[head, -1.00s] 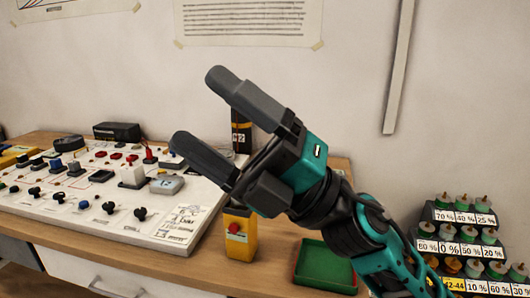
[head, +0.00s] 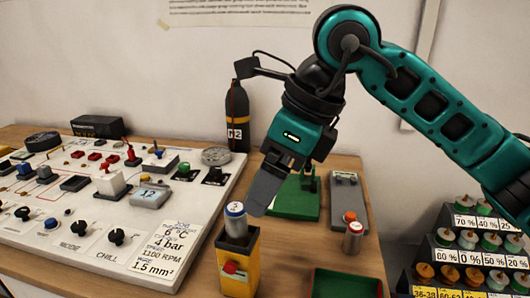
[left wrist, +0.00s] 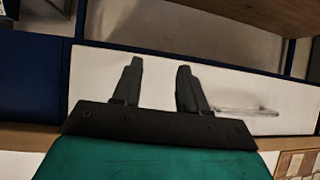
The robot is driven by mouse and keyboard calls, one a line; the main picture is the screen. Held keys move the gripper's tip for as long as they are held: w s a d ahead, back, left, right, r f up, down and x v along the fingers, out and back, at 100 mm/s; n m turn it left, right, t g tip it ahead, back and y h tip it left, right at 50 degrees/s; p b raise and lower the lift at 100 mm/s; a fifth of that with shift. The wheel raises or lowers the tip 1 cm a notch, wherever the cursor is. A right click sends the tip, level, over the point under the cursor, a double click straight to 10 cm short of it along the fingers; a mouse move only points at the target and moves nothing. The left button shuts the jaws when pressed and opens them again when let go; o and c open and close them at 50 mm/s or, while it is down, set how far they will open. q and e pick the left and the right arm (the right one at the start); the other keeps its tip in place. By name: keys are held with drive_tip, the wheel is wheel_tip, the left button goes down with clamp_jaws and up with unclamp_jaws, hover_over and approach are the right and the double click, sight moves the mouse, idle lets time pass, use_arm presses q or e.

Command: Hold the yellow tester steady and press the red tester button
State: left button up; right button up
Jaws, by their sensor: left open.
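The yellow tester (head: 238,268) stands upright on the wooden table, right of the white panel, in the head view. Its red button (head: 231,267) is on the front face. A cylinder with a blue-grey top and white label (head: 235,222) sticks up from the tester's open top. My right gripper (head: 262,200) points down, just above and right of the cylinder; contact is unclear. Its fingers overlap, so their gap is hidden. My left gripper (left wrist: 158,68) is open and empty in the left wrist view, in front of a pale drawer front, and is outside the head view.
The white panel (head: 200,232) with knobs and gauges fills the left. A dark bottle (head: 237,115) stands behind. A green tray (head: 345,283), a grey device (head: 347,195) and a small red-topped cylinder (head: 353,238) are right of the tester. A tiered rack (head: 455,285) stands far right.

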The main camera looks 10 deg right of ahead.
sight(241, 232)
use_arm(q)
drive_tip(key=d+r+n+t+h, duration=0.2)
drive_tip(key=d+r+n+h, duration=0.2)
drive_tip(key=r, duration=0.6)
drive_tip(key=d+r+n+t+h, duration=0.2)
drive_tip(key=d+r+n+h, duration=0.2)
drive_tip(key=r, duration=0.7)
drive_tip(key=n+h, duration=0.2)
drive_tip(key=n, duration=0.1)
drive_tip(key=shift+s+d+r+n+h, duration=0.2)
drive_tip(key=shift+s+n+h, duration=0.1)
drive_tip(key=shift+n+h, duration=0.1)
use_arm(e)
drive_tip(key=x, duration=1.2)
drive_tip(key=shift+w+a+f, duration=0.1)
drive_tip(key=shift+w+f, duration=0.1)
drive_tip(key=shift+f, duration=0.15)
drive_tip(key=shift+c, duration=0.4)
drive_tip(key=c, duration=1.2)
use_arm(q)
clamp_jaws()
